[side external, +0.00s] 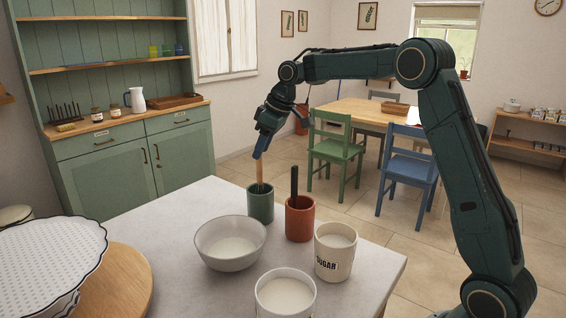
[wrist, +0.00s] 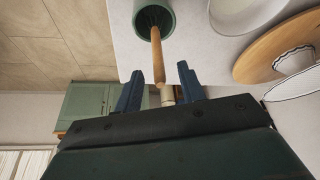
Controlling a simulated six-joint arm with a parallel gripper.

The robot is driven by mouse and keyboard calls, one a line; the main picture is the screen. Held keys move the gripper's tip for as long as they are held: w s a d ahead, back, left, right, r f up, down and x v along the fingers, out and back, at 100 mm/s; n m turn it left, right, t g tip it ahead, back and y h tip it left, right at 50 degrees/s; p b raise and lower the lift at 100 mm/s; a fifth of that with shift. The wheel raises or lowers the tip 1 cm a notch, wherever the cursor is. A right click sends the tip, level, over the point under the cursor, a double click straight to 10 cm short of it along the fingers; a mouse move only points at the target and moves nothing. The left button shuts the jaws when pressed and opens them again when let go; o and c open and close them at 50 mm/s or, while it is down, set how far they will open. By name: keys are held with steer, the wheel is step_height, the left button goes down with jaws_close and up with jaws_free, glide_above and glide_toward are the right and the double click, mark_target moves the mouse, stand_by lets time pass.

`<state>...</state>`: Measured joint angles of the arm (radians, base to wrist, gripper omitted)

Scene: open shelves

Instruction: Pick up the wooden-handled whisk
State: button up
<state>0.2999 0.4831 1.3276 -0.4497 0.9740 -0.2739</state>
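The wooden-handled whisk stands in a green cup (side external: 260,206), its light wooden handle (side external: 259,171) rising out of the top. The cup largely hides its head in the side view. In the wrist view the handle (wrist: 157,58) runs from the green cup (wrist: 139,24) towards my gripper, with dark wires inside the cup. My gripper (side external: 259,154) is above the cup at the handle's upper end. In the wrist view my gripper (wrist: 159,82) is open, with one blue finger on each side of the handle and gaps visible between.
A terracotta cup (side external: 300,219) with a dark handle stands just right of the green cup. A bowl (side external: 231,246), a SUGAR canister (side external: 335,256) and another white container (side external: 285,297) stand nearer the camera. The counter's left-back part (side external: 170,222) is clear.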

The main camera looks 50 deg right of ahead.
glide_above(258, 184)
steer(key=shift+w+d+f, duration=0.1)
steer(key=shift+w+f, duration=0.05)
steer(key=shift+f, duration=1.1)
steer(key=shift+w+d+f, duration=0.1)
steer(key=shift+f, duration=1.1)
jaws_close()
